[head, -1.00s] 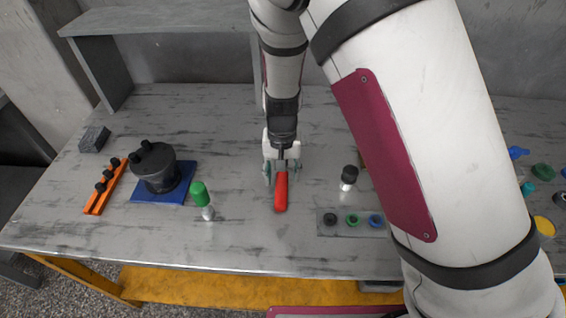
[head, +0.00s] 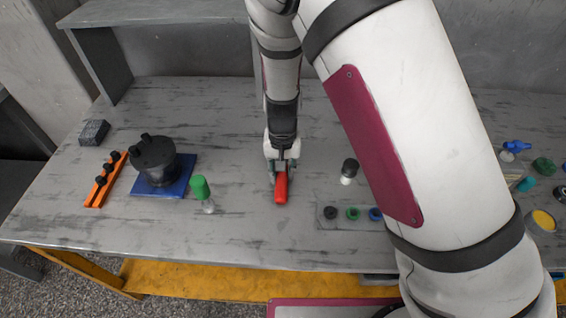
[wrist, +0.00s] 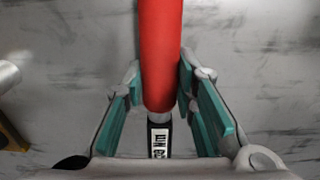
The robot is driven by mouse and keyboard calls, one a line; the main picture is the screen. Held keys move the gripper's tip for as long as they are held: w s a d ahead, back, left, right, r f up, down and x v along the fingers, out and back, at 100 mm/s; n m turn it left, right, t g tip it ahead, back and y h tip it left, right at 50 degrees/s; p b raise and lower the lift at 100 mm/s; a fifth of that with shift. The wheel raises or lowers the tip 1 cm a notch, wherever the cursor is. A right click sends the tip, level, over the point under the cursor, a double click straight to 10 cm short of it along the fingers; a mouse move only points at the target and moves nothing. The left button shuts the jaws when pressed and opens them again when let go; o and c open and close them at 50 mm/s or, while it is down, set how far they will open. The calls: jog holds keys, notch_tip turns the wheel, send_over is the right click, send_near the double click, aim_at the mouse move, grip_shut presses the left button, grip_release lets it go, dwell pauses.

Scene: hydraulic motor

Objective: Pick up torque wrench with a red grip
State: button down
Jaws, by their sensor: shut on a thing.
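The torque wrench with a red grip (head: 281,189) is at the middle of the table in the head view. Its red grip (wrist: 160,50) fills the upper middle of the wrist view, with a dark shaft and a white label below it. My gripper (head: 281,166) is around the wrench, with its teal finger pads (wrist: 165,95) on both sides of the grip's lower end. It is shut on the wrench. The wrench's far end is hidden under my gripper. I cannot tell whether the wrench touches the table.
A dark motor (head: 153,161) stands on a blue plate at the left, beside an orange holder (head: 105,182). A green-capped item (head: 201,190) stands left of the wrench. A grey tray (head: 329,224) with rings and a black-topped item (head: 349,169) are at the right.

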jog(key=shift+r, duration=0.1)
jog(key=shift+r, duration=0.6)
notch_tip(320, 180, up, 2)
jog(key=shift+r, duration=0.15)
jog(key=s+d, duration=0.2)
jog(key=s, duration=0.2)
jog(key=s+d+r, duration=0.1)
jog(key=s+d, duration=0.1)
jog(key=s, duration=0.3)
jog(key=s+d, duration=0.3)
jog(key=s, duration=0.2)
jog(key=shift+s+d+r, duration=0.1)
jog(key=shift+s+r, duration=0.05)
jog(key=c, duration=2.1)
grip_release()
grip_shut()
